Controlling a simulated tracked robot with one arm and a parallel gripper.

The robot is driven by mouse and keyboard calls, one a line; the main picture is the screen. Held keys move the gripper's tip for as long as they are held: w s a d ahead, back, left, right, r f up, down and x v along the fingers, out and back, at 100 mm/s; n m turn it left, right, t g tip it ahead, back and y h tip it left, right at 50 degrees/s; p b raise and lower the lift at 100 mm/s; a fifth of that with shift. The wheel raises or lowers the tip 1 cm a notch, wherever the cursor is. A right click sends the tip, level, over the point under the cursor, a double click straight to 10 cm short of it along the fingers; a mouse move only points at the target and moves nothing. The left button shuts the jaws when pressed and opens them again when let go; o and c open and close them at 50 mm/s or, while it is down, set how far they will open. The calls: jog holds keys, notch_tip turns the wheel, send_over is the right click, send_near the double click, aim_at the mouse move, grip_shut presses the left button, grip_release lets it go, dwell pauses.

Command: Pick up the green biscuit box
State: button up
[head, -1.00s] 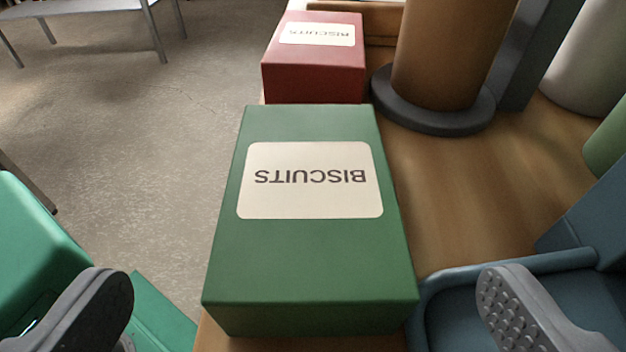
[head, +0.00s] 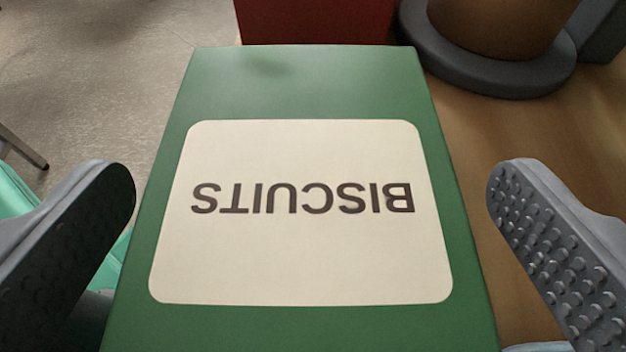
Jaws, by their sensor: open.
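The green biscuit box (head: 310,82) fills the middle of the head view, with a cream label reading BISCUITS upside down. Its near end runs out of the bottom of the picture. My gripper (head: 312,190) is open, with one grey finger on each side of the box. The left finger looks close to the box's left side, and a gap shows between the right finger and the box. I cannot tell whether either finger reaches below the box's top. Nothing is held.
A red box (head: 315,20) stands just behind the green box. A brown cylinder on a dark round base (head: 480,65) stands at the back right on the wooden surface (head: 520,270). Grey floor (head: 90,85) lies to the left, beyond the surface's edge.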

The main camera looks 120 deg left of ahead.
jog(key=c, duration=1.1)
jog(key=shift+c, duration=0.2)
jog(key=shift+r, duration=0.1)
